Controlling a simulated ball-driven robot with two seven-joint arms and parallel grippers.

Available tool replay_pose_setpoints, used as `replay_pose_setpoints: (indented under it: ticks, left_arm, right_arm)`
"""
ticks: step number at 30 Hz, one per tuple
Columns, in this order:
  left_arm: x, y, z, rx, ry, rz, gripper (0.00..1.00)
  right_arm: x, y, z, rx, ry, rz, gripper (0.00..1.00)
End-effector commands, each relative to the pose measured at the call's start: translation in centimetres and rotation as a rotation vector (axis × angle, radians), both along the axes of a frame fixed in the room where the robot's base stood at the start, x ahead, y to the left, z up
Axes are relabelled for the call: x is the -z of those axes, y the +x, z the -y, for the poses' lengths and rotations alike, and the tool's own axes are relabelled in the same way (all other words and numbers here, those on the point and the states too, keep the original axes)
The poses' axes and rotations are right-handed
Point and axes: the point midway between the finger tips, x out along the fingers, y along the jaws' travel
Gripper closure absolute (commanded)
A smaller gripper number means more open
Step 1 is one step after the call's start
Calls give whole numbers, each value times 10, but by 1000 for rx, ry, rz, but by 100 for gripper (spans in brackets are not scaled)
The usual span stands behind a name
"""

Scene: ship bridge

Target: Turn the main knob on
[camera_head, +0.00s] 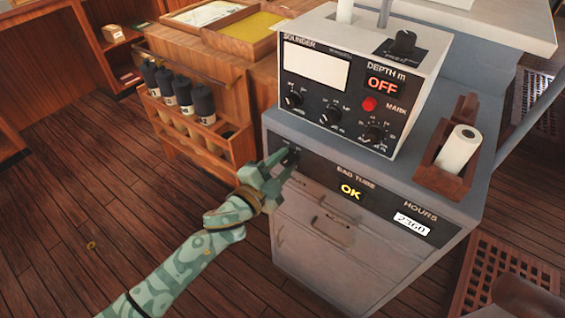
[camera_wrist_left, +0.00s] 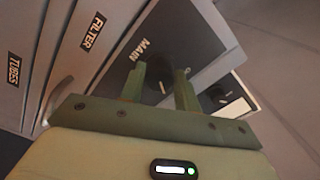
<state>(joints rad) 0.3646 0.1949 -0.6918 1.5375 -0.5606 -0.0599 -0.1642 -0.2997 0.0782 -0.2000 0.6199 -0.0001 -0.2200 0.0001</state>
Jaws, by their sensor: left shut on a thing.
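The main knob (camera_wrist_left: 160,82) is dark with a white pointer line, under the label MAIN (camera_wrist_left: 139,49) in the left wrist view. My left gripper (camera_wrist_left: 160,80) has one green finger on each side of it and is shut on it. In the head view my left gripper (camera_head: 272,172) reaches the upper left corner of the grey cabinet front (camera_head: 325,205), and its fingers cover most of the knob. A second black knob (camera_wrist_left: 215,93) shows just right of the fingers in the wrist view. My right gripper is not in view.
The sounder box (camera_head: 355,85) stands on the cabinet; its display reads OFF (camera_head: 383,84). A wooden rack with dark bottles (camera_head: 185,135) stands left. Wooden floor (camera_head: 90,200) is open at left.

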Motion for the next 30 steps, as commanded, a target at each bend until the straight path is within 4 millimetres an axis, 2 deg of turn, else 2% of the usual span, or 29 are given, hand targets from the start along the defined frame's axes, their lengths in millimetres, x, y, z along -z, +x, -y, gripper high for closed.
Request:
replay_pose_setpoints:
  ticks: [11,12,14,15,25,30]
  left_arm:
    - [2,-1,0,1,8,2,91]
    - [2,-1,0,1,8,2,65]
    - [1,-1,0,1,7,2,49]
    - [1,-1,0,0,7,2,46]
    - [0,-4,-3,0,5,2,46]
    - [-1,-28,-20,-1,6,1,46]
  right_arm:
    - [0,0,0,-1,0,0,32]
    - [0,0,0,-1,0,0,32]
    - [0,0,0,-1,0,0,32]
    - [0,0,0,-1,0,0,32]
    - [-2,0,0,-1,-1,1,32]
    - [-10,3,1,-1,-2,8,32]
